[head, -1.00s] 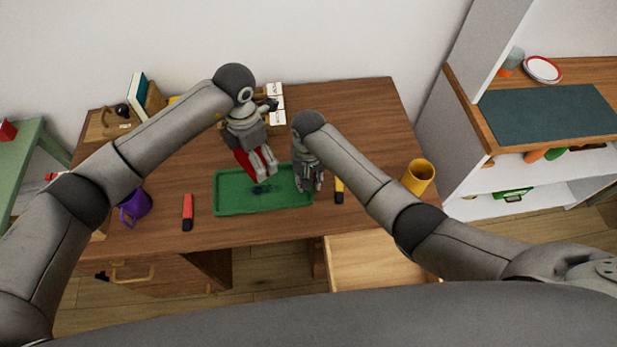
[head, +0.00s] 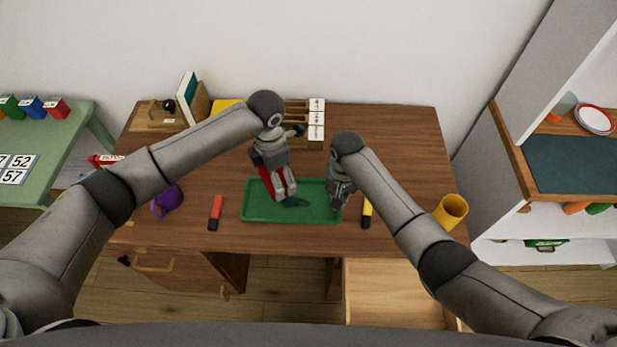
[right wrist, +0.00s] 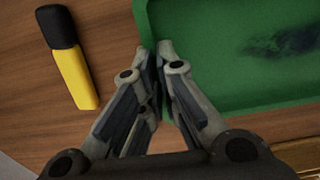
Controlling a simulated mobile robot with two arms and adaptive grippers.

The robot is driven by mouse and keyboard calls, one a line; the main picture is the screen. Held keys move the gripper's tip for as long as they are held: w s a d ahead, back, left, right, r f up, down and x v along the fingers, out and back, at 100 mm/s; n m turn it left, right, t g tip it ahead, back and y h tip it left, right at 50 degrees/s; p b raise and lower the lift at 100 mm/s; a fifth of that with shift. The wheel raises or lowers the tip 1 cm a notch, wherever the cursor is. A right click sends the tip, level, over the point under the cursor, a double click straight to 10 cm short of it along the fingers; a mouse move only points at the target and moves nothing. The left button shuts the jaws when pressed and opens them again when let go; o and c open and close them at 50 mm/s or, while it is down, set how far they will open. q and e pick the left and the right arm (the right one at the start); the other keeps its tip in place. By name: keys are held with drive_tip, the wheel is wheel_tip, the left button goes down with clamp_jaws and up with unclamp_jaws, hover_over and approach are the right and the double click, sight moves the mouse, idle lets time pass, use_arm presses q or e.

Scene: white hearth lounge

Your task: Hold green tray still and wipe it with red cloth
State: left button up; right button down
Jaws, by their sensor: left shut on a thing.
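The green tray (head: 250,214) lies flat on the wooden desk, with a dark smear (head: 296,202) on its floor. The smear also shows in the right wrist view (right wrist: 285,40). My left gripper (head: 281,192) is over the tray's left half, shut on the red cloth (head: 265,183). The gripper hides much of the cloth, and I cannot tell whether it touches the tray floor. My right gripper (head: 338,203) is at the tray's right end. In the right wrist view its fingertips (right wrist: 158,52) close together on the tray's rim (right wrist: 144,22).
An open drawer (head: 393,290) is below the desk's front edge.

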use_arm(q)
drive_tip(key=shift+a+f, duration=1.25)
drive_tip(key=shift+f, duration=0.2)
hover_over(272, 201)
drive_tip(key=shift+f, duration=2.6)
drive_tip(key=shift+f, duration=1)
drive_tip(key=shift+d+r, duration=0.1)
drive_tip(key=shift+d, duration=4.2)
drive_tip(key=shift+a, duration=2.35)
drive_tip(key=shift+a+f, duration=0.15)
drive_tip(key=shift+a, duration=0.85)
drive_tip(key=shift+a+f, duration=0.1)
drive_tip(key=shift+a, duration=0.9)
